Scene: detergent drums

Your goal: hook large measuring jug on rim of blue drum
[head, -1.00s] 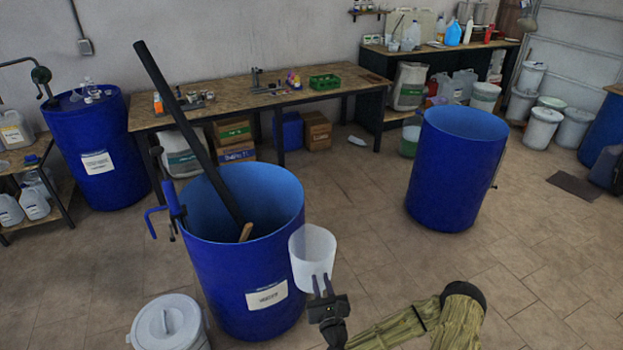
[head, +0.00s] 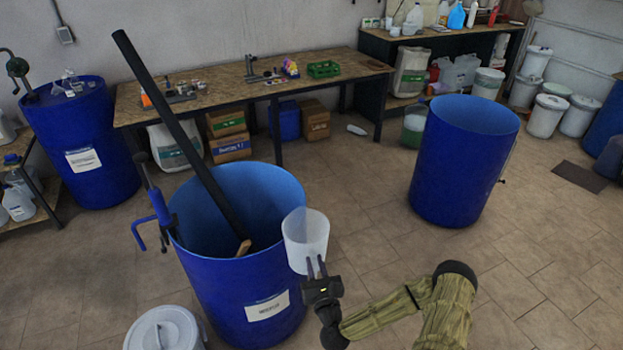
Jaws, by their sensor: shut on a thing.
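The large measuring jug (head: 305,240) is a white, translucent cup held upright by my gripper (head: 315,268). My gripper is shut on its near side, low in the picture. The jug is at the right side of the near blue drum (head: 235,290), level with the upper part of the drum and overlapping its rim in the picture. I cannot tell whether the jug touches the rim. The drum is open, with a white label on its front. A long black pole (head: 180,140) with a wooden end leans in it, and a blue-handled tool (head: 155,210) is on its left rim.
Another open blue drum (head: 463,165) stands to the right. A white lidded bucket (head: 165,330) stands at the near drum's front left. A workbench (head: 225,85) runs behind, with boxes beneath. The floor between the two drums is clear.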

